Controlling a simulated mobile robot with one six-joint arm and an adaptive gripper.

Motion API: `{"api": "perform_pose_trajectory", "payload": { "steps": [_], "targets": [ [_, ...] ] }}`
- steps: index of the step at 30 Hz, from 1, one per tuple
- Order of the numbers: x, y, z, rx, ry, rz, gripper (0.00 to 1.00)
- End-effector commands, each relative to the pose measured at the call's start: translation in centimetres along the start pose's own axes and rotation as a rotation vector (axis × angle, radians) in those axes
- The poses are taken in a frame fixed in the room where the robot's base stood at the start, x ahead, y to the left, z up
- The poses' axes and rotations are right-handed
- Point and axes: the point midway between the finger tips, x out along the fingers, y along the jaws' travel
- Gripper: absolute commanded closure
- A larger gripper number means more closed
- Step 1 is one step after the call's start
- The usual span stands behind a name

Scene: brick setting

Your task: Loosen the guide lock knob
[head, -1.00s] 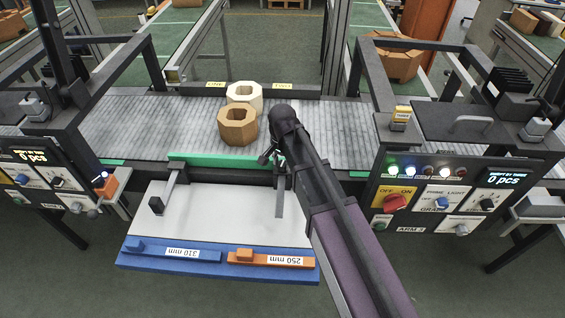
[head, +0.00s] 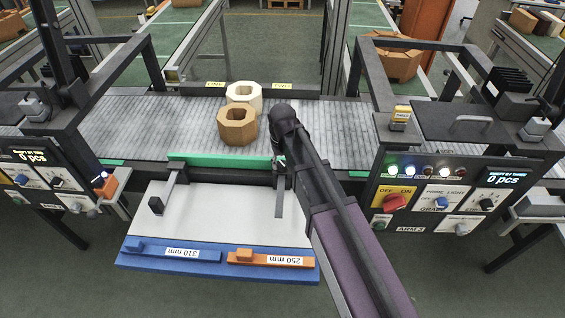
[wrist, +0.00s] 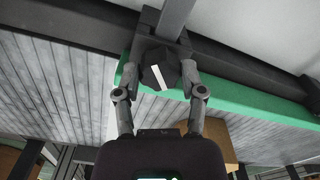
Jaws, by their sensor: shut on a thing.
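The guide lock knob (wrist: 158,76) is dark and faceted, with a white stripe across its face. It sits on a dark block at the green guide rail (head: 215,160), which also shows in the wrist view (wrist: 255,106). My gripper (wrist: 163,70) is shut on the knob, with one finger on each side of it. In the head view my gripper (head: 279,161) is at the right end of the rail, and my arm mostly hides the knob.
A tan octagonal ring (head: 237,138) and a cream one (head: 253,90) stand on the grey conveyor (head: 120,125). Below lies a white board (head: 230,215) with a blue 310 mm bar (head: 140,247) and an orange 250 mm bar (head: 240,260). A control panel (head: 415,200) stands right.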

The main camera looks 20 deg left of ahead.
Motion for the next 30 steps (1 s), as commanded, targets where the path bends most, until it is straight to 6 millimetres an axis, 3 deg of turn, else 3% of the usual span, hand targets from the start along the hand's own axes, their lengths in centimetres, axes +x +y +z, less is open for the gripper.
{"api": "perform_pose_trajectory", "payload": {
  "steps": [9, 24, 25, 28, 30],
  "targets": [
    [0.05, 0.02, 0.15, -0.151, -0.003, -0.001, 0.95],
    [0.05, 0.03, 0.17, -0.178, -0.003, -0.001, 0.95],
    [0.05, 0.03, 0.17, -0.177, -0.003, -0.001, 0.45],
    [0.05, 0.04, 0.15, -0.177, -0.003, -0.001, 0.15],
    [0.04, 0.04, 0.12, -0.177, -0.002, -0.001, 0.13]
  ]
}}
